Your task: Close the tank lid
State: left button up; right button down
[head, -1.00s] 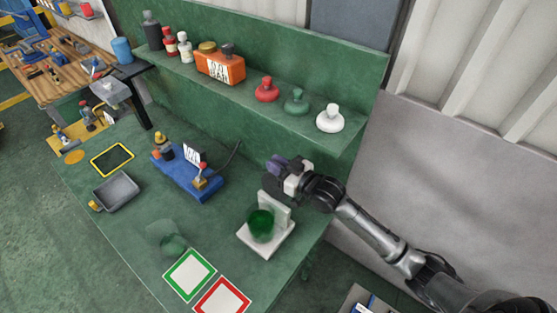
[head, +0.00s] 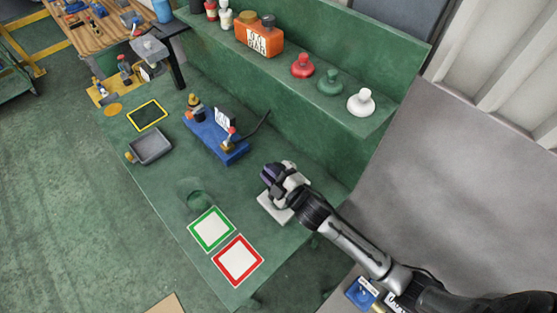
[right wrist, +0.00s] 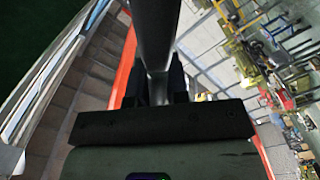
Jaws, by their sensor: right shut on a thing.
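My right gripper (head: 275,182) is over the white stand (head: 268,213) at the right of the green bench and hides most of it, including the green round vessel and upright white panel on it. In the right wrist view the gripper (right wrist: 160,88) is shut on a dark grey rod-like thing (right wrist: 155,30); I cannot tell what it belongs to. An orange canister (head: 262,40) with a yellowish cap stands on the shelf. I cannot tell which thing is the tank or its lid. My left gripper is not in view.
Red (head: 303,67), green (head: 329,83) and white (head: 360,103) flasks stand on the shelf. A clear vessel (head: 194,194), green-framed (head: 211,230) and red-framed (head: 238,260) pads, a blue fixture (head: 215,137) and a grey tray (head: 150,146) are on the bench.

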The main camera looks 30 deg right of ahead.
jog(key=s+a+f+n+b, duration=0.1)
jog(key=a+f+n+b, duration=0.3)
jog(key=f+n, duration=0.5)
jog(key=shift+a+f+n+b, duration=0.3)
jog(key=shift+a+f+b, duration=0.05)
jog(key=shift+f+b, duration=0.65)
jog(key=c, duration=1.2)
grip_release()
jog(key=b+v, duration=0.1)
jog(key=v, duration=1.3)
jog(key=shift+w+b, duration=0.1)
jog(key=shift+b, duration=0.3)
